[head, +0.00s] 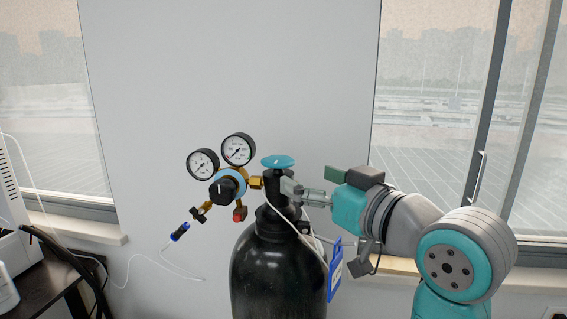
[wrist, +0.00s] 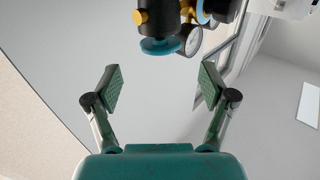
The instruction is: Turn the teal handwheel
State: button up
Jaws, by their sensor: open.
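The teal handwheel (head: 278,161) is a round disc on top of the valve of a black gas cylinder (head: 277,272). In the wrist view the handwheel (wrist: 161,46) shows above and beyond my fingertips, roughly centred between them. My gripper (wrist: 158,82) is open and empty, its two padded fingers spread wide and apart from the handwheel. In the head view my gripper (head: 292,190) is just right of the valve, slightly below the handwheel. Whether the fingers touch the valve neck cannot be told there.
A brass regulator with two gauges (head: 238,149) and a black knob (head: 225,190) sits left of the valve. A thin white tube runs left. A plain wall (head: 230,70) stands behind, with windows on both sides.

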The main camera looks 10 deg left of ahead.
aim_at(278, 164)
jog(key=x, duration=0.9)
jog(key=shift+w+a+f, duration=0.1)
jog(key=shift+w+a, duration=0.1)
jog(key=shift+w, duration=0.05)
jog(key=c, duration=1)
